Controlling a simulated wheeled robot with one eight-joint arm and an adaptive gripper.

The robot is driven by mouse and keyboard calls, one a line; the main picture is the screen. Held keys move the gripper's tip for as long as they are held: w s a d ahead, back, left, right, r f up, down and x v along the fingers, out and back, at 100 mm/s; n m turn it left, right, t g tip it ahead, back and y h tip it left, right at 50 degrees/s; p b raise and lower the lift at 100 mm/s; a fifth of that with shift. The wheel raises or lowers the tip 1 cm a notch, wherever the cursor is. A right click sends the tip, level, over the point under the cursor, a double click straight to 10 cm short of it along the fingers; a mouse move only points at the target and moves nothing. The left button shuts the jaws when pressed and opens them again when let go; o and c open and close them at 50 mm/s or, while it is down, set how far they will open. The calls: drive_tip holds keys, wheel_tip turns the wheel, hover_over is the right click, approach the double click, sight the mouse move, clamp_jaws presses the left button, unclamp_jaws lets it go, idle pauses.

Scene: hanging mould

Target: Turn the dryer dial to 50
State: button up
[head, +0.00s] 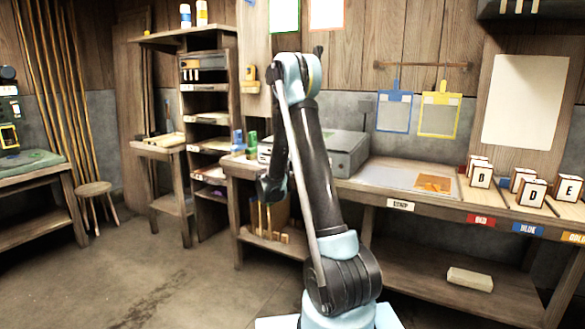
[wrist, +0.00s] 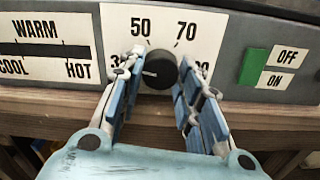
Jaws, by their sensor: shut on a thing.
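The dryer (head: 345,146) is a grey box on the workbench, partly behind my arm in the head view. Its panel fills the wrist view. The round black dial (wrist: 158,62) sits below the printed 50 (wrist: 140,27) and 70. The white mark on the dial points left, towards the lower-left number, which my finger partly covers. The number at lower right is also partly covered. My gripper (wrist: 160,72) has one blue-padded finger on each side of the dial and is shut on it.
A warm/cool/hot slider (wrist: 45,49) is left of the dial. A green on/off switch (wrist: 254,67) is to the right. The bench edge (wrist: 55,100) runs just below the panel. A screen frame with an orange patch (head: 433,183) lies right of the dryer.

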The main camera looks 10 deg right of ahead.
drive_tip(key=shift+m, duration=5)
drive_tip(key=o, duration=1.1)
